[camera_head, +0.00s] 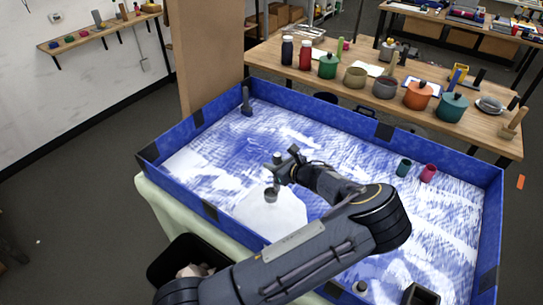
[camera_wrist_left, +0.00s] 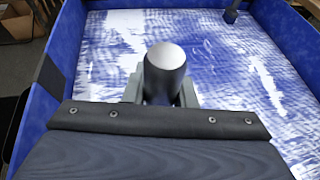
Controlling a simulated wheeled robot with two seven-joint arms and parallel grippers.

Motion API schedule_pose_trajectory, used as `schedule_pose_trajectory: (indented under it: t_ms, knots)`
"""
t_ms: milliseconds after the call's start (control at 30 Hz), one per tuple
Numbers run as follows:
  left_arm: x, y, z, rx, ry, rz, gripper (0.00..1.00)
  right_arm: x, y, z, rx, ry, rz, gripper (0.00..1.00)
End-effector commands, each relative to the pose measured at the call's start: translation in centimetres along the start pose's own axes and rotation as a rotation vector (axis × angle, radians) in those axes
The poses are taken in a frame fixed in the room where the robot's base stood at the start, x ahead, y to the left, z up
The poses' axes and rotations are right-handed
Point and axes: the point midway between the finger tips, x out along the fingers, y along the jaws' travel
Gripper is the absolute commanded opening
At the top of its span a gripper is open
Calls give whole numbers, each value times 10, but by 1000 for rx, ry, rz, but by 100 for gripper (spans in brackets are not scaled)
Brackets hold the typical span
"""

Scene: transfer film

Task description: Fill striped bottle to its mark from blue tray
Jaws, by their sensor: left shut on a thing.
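The blue tray (camera_head: 345,117) is a large, low box with blue walls and dark patches. Its floor is covered with streaky white and blue. It also shows in the left wrist view (camera_wrist_left: 68,38). My left gripper (camera_head: 280,169) is over the tray's near-left half, shut on a grey tool (camera_head: 271,195). The tool looks upright, with a wider lower end just above or on a white patch; I cannot tell whether it touches. In the left wrist view its rounded grey top (camera_wrist_left: 165,70) stands between the fingers. I cannot make out a striped bottle. My right gripper is not in view.
A teal cup (camera_head: 403,168) and a magenta cup (camera_head: 428,173) are inside the tray at right. A dark upright piece (camera_head: 246,101) is in its back-left corner. Behind, a wooden table (camera_head: 262,56) holds bottles and pots. The tray's middle is mostly clear.

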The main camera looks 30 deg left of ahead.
Motion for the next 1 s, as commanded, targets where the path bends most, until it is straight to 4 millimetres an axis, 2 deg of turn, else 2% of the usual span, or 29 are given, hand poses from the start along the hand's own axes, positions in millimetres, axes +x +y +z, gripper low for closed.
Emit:
schedule_pose_trajectory:
  t_ms: [467,1000]
  knots:
    - [7,0,-17,0,-1,-1,0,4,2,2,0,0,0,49]
    - [18,0,-43,0,-1,-1,0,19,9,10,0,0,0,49]
